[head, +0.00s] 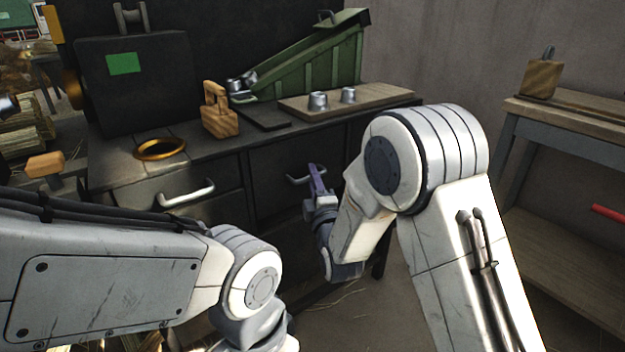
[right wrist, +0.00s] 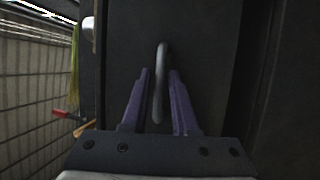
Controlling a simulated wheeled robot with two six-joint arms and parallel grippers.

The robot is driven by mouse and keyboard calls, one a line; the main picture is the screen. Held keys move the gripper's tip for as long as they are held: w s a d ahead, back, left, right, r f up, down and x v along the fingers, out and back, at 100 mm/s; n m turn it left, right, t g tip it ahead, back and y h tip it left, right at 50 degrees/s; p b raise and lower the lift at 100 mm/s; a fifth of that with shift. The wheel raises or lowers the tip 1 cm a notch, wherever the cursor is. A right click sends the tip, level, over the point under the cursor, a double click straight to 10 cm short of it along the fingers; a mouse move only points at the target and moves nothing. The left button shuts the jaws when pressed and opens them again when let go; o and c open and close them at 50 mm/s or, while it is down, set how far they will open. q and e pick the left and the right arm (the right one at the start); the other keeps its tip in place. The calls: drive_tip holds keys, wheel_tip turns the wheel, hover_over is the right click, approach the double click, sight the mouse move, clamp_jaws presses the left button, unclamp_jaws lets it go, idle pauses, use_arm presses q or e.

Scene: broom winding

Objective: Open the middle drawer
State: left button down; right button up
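The dark workbench has a middle drawer (head: 272,165) in its front, with a light bar handle (head: 298,181). The drawer looks shut. My right gripper (head: 316,172) has purple fingers and is at this handle. In the right wrist view the handle (right wrist: 161,82) runs lengthwise between the two fingers of my right gripper (right wrist: 160,75), with a gap on each side, so the gripper is open around it. The drawer front (right wrist: 203,60) is just beyond the fingertips. My left arm crosses the lower left of the head view; its gripper is not seen.
A left drawer with its own handle (head: 186,194) is beside the middle one. On the bench top are a gold ring (head: 160,149), a wooden block (head: 219,112), a green ramp (head: 310,65) and metal cups on a board (head: 365,97). A side table (head: 570,125) stands at right.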

drive_tip(key=shift+w, duration=0.2)
clamp_jaws()
drive_tip(key=shift+a, duration=0.1)
idle(1.3)
